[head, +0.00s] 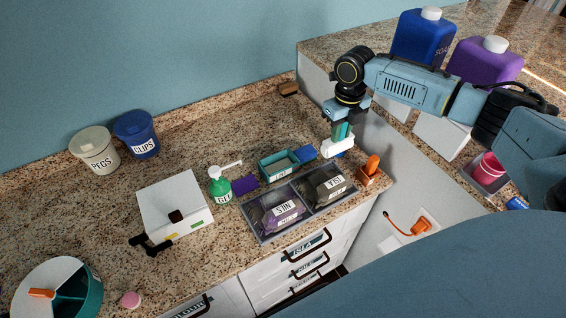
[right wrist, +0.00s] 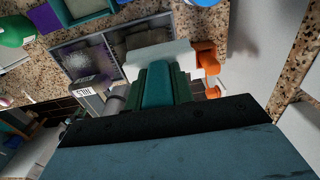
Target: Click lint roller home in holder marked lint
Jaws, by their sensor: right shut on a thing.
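My right gripper (head: 342,130) is shut on the teal handle of the lint roller, which has a white head (head: 338,146). It holds the roller above the back right of the counter, near the grey tray. In the right wrist view the teal handle (right wrist: 157,85) sits between the dark green fingers, with the white roller head (right wrist: 150,62) beyond them. A teal open holder (head: 280,165) with a small white label, apparently LINT, stands left of the roller, apart from it. My left gripper is not in view.
A grey divided tray (head: 262,240) holds a purple bag and a dark bag. A green bottle (head: 220,188) and white box (head: 175,205) stand left. An orange holder (head: 370,177) is at the right counter edge.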

